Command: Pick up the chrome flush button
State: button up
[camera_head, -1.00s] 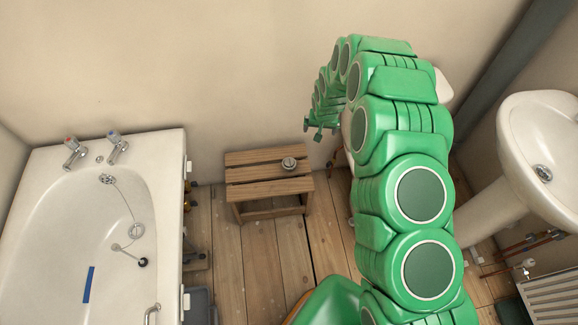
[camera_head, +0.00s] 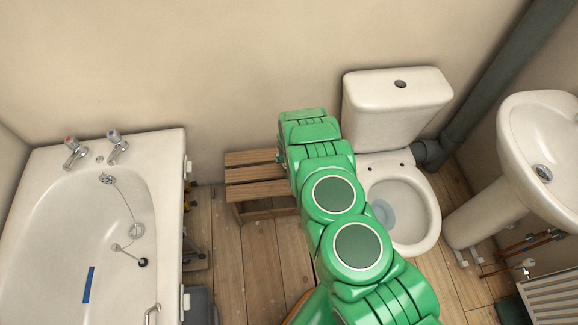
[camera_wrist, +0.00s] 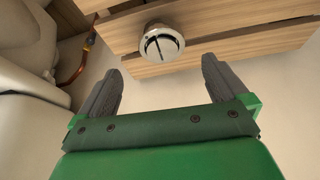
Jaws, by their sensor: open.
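The chrome flush button (camera_wrist: 161,46) shows in the wrist view as a round, shiny disc with a split face, sitting on the wooden slats of a small stool (camera_head: 255,172). In the head view my arm hides the button and the stool's right side. My gripper (camera_wrist: 160,82) is open and empty. Its two grey fingers point toward the stool, one to each side of the button in the picture. The button appears just beyond the fingertips, not between them. My gripper cannot be made out in the head view.
A white bathtub (camera_head: 160,160) stands left of the stool. A toilet (camera_head: 395,105) with a hole in its cistern lid stands to the right, close to my arm. A basin (camera_head: 510,130) is at the far right. Bare floorboards (camera_head: 255,250) lie before the stool.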

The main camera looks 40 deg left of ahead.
jog(key=shift+x, duration=2.55)
jog(key=shift+s+f, duration=0.15)
jog(key=shift+f, duration=0.6)
jog(key=shift+w+a+f, duration=0.3)
jog(key=shift+a+f, duration=0.1)
jog(key=shift+f, duration=0.3)
jog(key=c, duration=1.2)
jog(key=shift+c, duration=0.2)
notch_tip(320, 180, up, 18)
